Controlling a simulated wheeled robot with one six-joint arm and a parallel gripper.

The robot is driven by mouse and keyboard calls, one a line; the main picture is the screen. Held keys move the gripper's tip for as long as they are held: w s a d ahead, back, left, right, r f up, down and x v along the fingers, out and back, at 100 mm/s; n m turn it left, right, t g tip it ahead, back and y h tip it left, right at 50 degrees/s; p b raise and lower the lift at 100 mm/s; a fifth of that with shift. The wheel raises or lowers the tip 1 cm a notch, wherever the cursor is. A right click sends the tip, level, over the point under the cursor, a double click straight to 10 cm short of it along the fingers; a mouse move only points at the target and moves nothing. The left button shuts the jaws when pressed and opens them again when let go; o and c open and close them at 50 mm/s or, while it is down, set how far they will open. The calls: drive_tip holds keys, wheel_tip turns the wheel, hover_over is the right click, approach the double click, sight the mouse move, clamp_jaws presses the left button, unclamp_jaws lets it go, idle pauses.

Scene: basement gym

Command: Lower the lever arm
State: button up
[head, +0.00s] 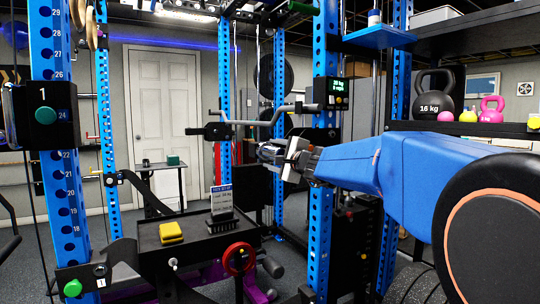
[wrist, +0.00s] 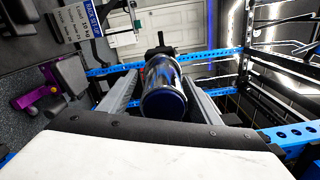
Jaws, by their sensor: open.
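A grey bent lever arm (head: 268,119) with a black end (head: 208,131) spans between the blue uprights. It appears raised, and its right end meets a black bracket on the right upright. My gripper (head: 270,152) is just below the lever arm's right part, reaching in from the right. In the wrist view my gripper (wrist: 160,95) is open, with a grey finger on each side. A shiny round bar with a dark blue end cap (wrist: 163,95) shows between the fingers. I cannot tell whether it belongs to the lever arm, or whether the fingers touch it.
A black tray (head: 195,240) holds a yellow block (head: 171,232) and a small sign (head: 221,201). Blue uprights (head: 322,180) stand close to my arm. A kettlebell shelf (head: 470,128) is at right. A white door (head: 160,100) is behind.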

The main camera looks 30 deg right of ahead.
drive_tip(key=s, duration=1.5)
drive_tip(key=shift+d, duration=0.2)
drive_tip(key=shift+w, duration=0.1)
drive_tip(key=s+a+f+n+g+y, duration=0.2)
drive_tip(key=s+a+f+n+g, duration=0.3)
drive_tip(key=a+f, duration=0.45)
drive_tip(key=s+a+f+n+g+y, duration=0.25)
drive_tip(key=s+a+f+n, duration=0.25)
drive_tip(key=a+f+n, duration=0.4)
drive_tip(key=s+d+f+n+g+h, duration=0.2)
drive_tip(key=s+f+n, duration=0.1)
drive_tip(key=s+f, duration=0.4)
drive_tip(key=s+d+f+n+g+h, duration=0.2)
drive_tip(key=s+f+n+g+h, duration=0.1)
drive_tip(key=s+f, duration=0.4)
wheel_tip(320, 180, down, 3)
drive_tip(key=shift+s+n+g, duration=0.25)
drive_tip(key=shift+n+g, duration=0.1)
drive_tip(key=shift+n, duration=0.15)
